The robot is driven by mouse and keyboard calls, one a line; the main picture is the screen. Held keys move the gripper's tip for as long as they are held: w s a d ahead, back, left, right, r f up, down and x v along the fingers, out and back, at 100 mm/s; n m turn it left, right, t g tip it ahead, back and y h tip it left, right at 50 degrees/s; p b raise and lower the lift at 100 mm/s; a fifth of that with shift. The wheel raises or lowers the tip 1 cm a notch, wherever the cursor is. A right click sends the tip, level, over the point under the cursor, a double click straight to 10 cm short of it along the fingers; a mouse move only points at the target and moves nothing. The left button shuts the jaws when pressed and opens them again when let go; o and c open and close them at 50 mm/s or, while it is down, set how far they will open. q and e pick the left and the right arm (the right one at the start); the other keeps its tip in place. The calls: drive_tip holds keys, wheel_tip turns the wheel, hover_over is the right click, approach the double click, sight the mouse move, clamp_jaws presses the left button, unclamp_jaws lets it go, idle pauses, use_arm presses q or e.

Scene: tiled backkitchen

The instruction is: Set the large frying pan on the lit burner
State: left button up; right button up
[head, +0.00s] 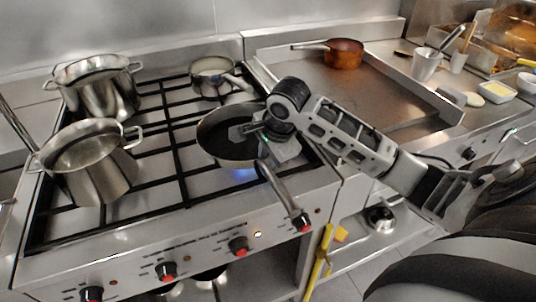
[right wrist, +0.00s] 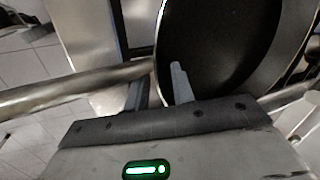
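The large frying pan (head: 216,128), black inside with a long steel handle (head: 281,190), is over the front right burner of the stove. A blue flame (head: 243,174) shows under its near edge. I cannot tell whether its base touches the grate. My right gripper (head: 246,131) is at the pan's right side. In the right wrist view its fingers (right wrist: 160,85) are close together on either side of the pan's rim, beside the handle's root, one inside the pan (right wrist: 225,50). It looks shut on the rim. My left gripper is not in view.
Two steel pots (head: 98,88) (head: 92,170) stand on the left burners. A small saucepan (head: 213,77) is behind the frying pan. A copper pan (head: 344,53) sits on the griddle (head: 300,68) to the right. Red-marked knobs (head: 238,246) line the front.

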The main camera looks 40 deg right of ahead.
drive_tip(key=shift+r, duration=0.1)
drive_tip(key=shift+r, duration=0.3)
drive_tip(key=v, duration=1.1)
drive_tip(key=shift+r, duration=0.2)
drive_tip(key=shift+s, duration=0.1)
